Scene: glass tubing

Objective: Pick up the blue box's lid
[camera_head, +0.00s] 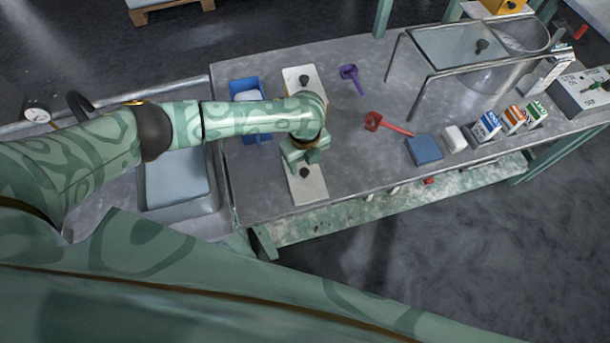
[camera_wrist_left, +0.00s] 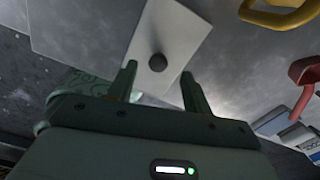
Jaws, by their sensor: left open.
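The blue box (camera_head: 237,86) stands on the metal table, partly hidden behind my left arm, with something white inside. Two flat whitish lids with dark knobs lie to its right: a far lid (camera_head: 293,73) and a near lid (camera_head: 309,191). The pictures do not show which fits the blue box. My left gripper (camera_head: 304,163) is over the near lid. In the left wrist view, my open left gripper (camera_wrist_left: 158,72) has its fingertips on either side of the dark knob (camera_wrist_left: 158,62), apart from it. The near lid (camera_wrist_left: 165,28) lies flat beneath. My right gripper is not in view.
A purple scoop (camera_head: 349,73) and a red scoop (camera_head: 374,121) lie to the right. Beyond are a blue block (camera_head: 424,149), a white block (camera_head: 454,139), several cartons (camera_head: 486,126) and a metal rack (camera_head: 430,78). A sink (camera_head: 178,183) is left of the table.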

